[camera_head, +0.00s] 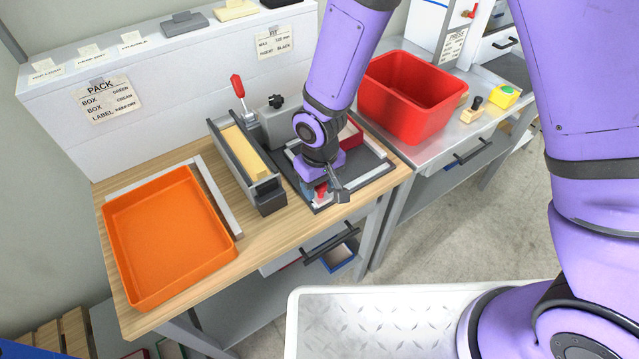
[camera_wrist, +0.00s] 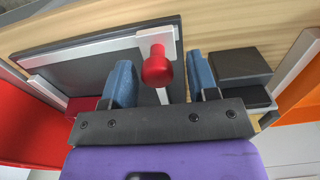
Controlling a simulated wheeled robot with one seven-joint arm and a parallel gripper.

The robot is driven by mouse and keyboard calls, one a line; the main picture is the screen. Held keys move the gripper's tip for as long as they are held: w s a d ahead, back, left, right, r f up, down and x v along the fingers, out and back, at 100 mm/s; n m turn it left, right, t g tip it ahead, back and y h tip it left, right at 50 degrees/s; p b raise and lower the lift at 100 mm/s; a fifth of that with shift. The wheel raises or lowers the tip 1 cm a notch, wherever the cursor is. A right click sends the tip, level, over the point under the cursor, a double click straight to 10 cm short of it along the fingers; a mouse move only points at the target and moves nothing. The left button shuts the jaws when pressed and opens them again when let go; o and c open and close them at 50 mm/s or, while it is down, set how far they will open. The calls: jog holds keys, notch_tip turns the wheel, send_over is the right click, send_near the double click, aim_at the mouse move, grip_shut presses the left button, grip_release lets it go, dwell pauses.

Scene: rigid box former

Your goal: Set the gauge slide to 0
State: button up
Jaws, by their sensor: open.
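The gauge slide shows in the wrist view as a round red knob (camera_wrist: 156,68) on a pale metal piece (camera_wrist: 150,38) at the edge of a dark plate (camera_wrist: 85,70). My gripper (camera_wrist: 161,80) is open, one blue-grey finger on each side of the knob, with gaps on both sides; I see no contact. In the head view my gripper (camera_head: 328,192) is low over the front of the dark-framed fixture (camera_head: 365,180), with the red knob (camera_head: 320,190) partly hidden by it. No scale marks or 0 can be read, so the slide's setting cannot be told.
A grey channel holding a cream bar (camera_head: 243,150) and a red-handled lever (camera_head: 238,87) stand left of my gripper. An orange tray (camera_head: 165,235) lies farther left. A red bin (camera_head: 410,95) sits on the metal bench at right. A dark block (camera_wrist: 240,66) is close beside one finger.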

notch_tip(320, 180, up, 10)
jog(key=shift+r, duration=0.2)
jog(key=shift+r, duration=0.1)
dwell(0.6)
jog(key=d+r+m+t, duration=0.3)
jog(key=d+r, duration=1.4)
jog(key=r, duration=0.1)
jog(key=s+d+r+m+t, duration=0.1)
jog(key=s+d+r+m, duration=0.1)
jog(key=s+d+r, duration=0.2)
jog(key=s+d+r+m+t, duration=0.1)
jog(key=s+d+r, duration=0.4)
jog(key=s+d, duration=0.4)
jog(key=shift+s+d+m, duration=0.2)
jog(key=shift+s+m, duration=0.2)
jog(key=shift+s, duration=0.2)
